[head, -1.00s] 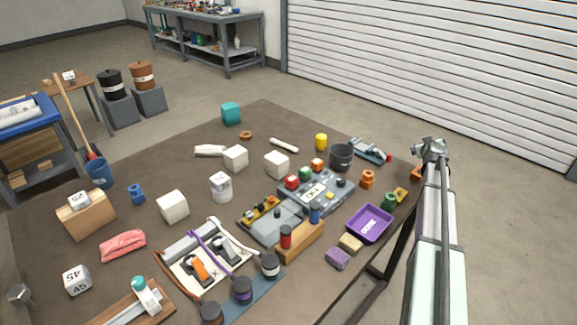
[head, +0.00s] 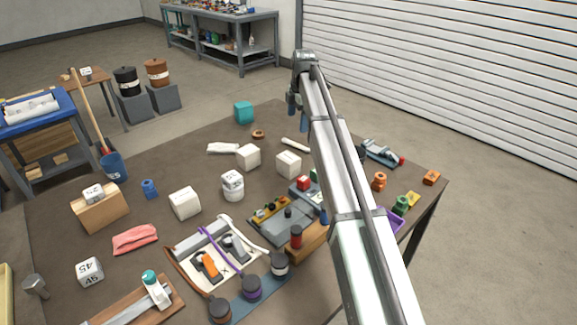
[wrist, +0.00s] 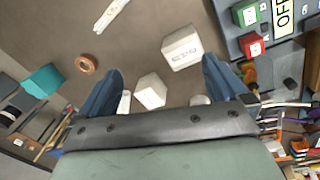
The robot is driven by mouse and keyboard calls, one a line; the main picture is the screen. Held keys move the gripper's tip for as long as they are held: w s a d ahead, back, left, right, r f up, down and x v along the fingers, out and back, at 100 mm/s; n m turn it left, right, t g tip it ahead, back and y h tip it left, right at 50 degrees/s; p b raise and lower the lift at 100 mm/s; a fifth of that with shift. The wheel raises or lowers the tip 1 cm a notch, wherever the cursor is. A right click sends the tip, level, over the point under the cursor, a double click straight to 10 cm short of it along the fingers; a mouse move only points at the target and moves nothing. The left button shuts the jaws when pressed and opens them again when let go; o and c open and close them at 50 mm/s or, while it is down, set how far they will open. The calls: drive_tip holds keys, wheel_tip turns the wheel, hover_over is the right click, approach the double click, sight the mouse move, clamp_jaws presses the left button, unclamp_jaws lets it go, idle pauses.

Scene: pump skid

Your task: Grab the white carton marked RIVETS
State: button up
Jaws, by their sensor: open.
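A white carton (head: 289,164) stands on the brown table, just left of my arm in the head view. In the wrist view the same carton (wrist: 183,48) lies ahead of and between my fingers, with dark lettering too small to read surely. Two similar white cartons stand nearby: one to its left (head: 248,157), and one nearer the front (head: 185,203); no lettering is readable on them. My gripper (head: 297,112) is open, blue-fingered and empty, above the table's far part. The wrist view shows its fingers (wrist: 161,70) spread apart, touching nothing.
A grey control box (wrist: 260,25) with coloured buttons is right of the lettered carton. An orange ring (head: 258,134), a teal cube (head: 243,112) and a white bar (head: 296,144) lie near. A white round tub (head: 232,187) stands in front. My arm hides part of the right side.

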sight(288, 157)
drive_tip(key=s+a+f+n, duration=0.1)
drive_tip(key=f, duration=0.3)
drive_tip(key=s+f+n, duration=0.1)
drive_tip(key=f, duration=0.3)
drive_tip(key=s+a+f+n+g, duration=0.1)
drive_tip(key=s+f+n, duration=0.1)
drive_tip(key=f, duration=0.2)
drive_tip(key=shift+s+a+h, duration=0.1)
drive_tip(key=shift+a+h, duration=0.25)
drive_tip(key=shift+h, duration=0.05)
drive_tip(key=shift+a+f, duration=0.2)
drive_tip(key=shift+f, duration=2.4)
drive_tip(key=shift+c, duration=0.5)
drive_tip(key=c, duration=1)
drive_tip(key=shift+o, duration=0.2)
